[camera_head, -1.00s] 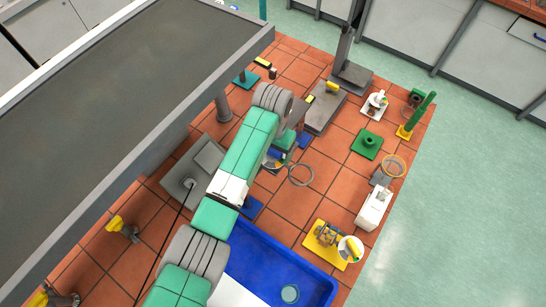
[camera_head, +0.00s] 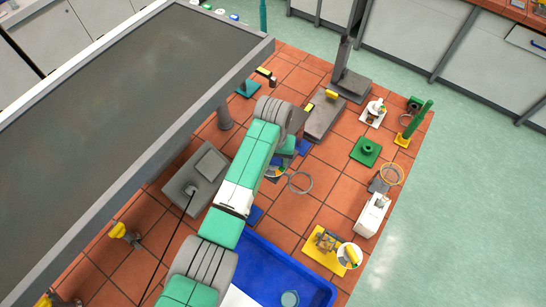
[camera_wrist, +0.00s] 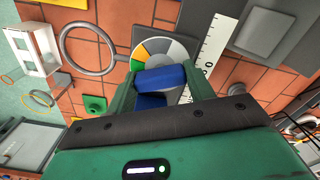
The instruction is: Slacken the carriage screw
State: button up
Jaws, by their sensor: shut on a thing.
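In the wrist view my gripper (camera_wrist: 163,92) is shut on a blue knob (camera_wrist: 160,78), with a green finger on either side. I take this knob to be the carriage screw, though its threaded part is hidden. A white ruled scale (camera_wrist: 208,52) runs beside the dial. In the head view my arm covers the gripper and the knob; only an edge of the dial area shows beneath it.
A green base (camera_head: 365,151), white box (camera_head: 372,215) and yellow plate (camera_head: 323,258) stand on the tiles to the right. A blue tray (camera_head: 262,262) is in front. A dark raised tabletop (camera_head: 120,90) is left.

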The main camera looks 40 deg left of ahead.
jog(key=shift+d+r+n+p, duration=0.1)
jog(key=shift+r+n+p, duration=0.1)
jog(key=shift+n+p, duration=0.6)
jog(key=shift+f+n, duration=0.2)
jog(key=shift+n, duration=1.1)
jog(key=shift+r+n+p, duration=0.15)
jog(key=shift+n+p, duration=0.3)
jog(key=shift+n, duration=0.25)
jog(key=n, duration=0.2)
jog(key=shift+n, duration=0.3)
